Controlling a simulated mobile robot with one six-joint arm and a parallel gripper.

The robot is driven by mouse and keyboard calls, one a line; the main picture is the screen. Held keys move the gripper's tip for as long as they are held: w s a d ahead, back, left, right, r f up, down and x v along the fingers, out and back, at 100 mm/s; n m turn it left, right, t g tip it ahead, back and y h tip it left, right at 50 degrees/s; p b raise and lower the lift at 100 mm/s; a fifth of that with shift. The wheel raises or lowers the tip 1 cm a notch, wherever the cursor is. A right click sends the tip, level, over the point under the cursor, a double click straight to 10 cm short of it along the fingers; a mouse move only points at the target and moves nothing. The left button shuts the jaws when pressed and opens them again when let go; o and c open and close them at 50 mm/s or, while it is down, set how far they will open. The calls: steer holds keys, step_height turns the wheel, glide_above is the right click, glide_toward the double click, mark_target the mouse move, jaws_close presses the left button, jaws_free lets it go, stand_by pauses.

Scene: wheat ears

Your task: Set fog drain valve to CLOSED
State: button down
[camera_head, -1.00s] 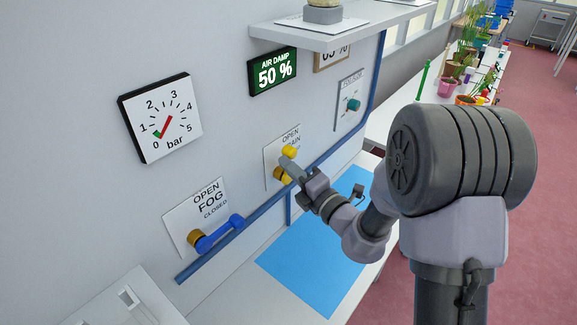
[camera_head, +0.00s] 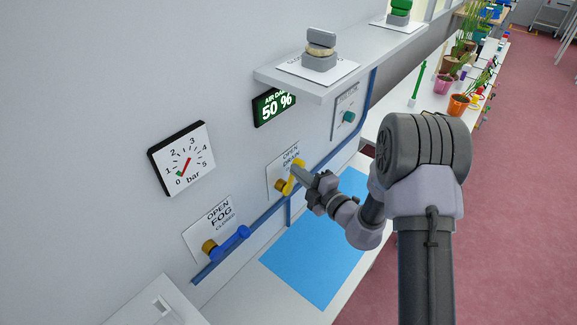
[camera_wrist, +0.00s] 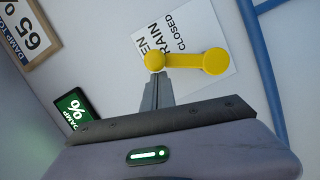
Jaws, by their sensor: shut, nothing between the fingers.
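The fog drain valve is a yellow lever (camera_head: 290,185) on a white plate (camera_head: 274,172) marked OPEN, DRAIN and CLOSED, on the grey wall. In the wrist view the yellow lever (camera_wrist: 187,62) has a large round hub at right and a round knob at left. It stands roughly upright relative to the plate's text, leaning somewhat to the right in the head view. My gripper (camera_head: 297,172) is shut and empty, its fingertips at the lever's knob end. In the wrist view the closed fingers (camera_wrist: 157,82) end just beneath the knob; contact is hard to tell.
A blue FOG valve lever (camera_head: 232,238) is at lower left on its own plate. A blue pipe (camera_head: 262,219) runs along the wall below the valves. A shelf (camera_head: 345,62) juts out above. A blue mat (camera_head: 315,255) lies on the bench below.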

steer(key=w+d+m+p, duration=0.1)
steer(key=p, duration=0.1)
steer(key=w+m+g+p, duration=0.1)
steer(key=m+p, duration=0.1)
steer(key=shift+d+f+p, duration=0.15)
steer(key=shift+d+p, duration=0.2)
steer(key=w+d+f+m+g, duration=0.1)
steer(key=w+d+f+m, duration=0.1)
steer(key=f, duration=0.3)
steer(key=shift+w+d+f+m, duration=0.15)
steer(key=shift+w+d+m, duration=0.2)
steer(key=shift+w+m, duration=0.5)
steer(key=shift+s+b, duration=0.1)
steer(key=shift+b, duration=0.2)
steer(key=s+d+r+p, duration=0.2)
steer(key=s+d+r, duration=0.4)
steer(key=s, duration=0.1)
steer(key=shift+s+d+r, duration=0.15)
steer(key=shift+d, duration=0.1)
steer(key=shift+d, duration=0.1)
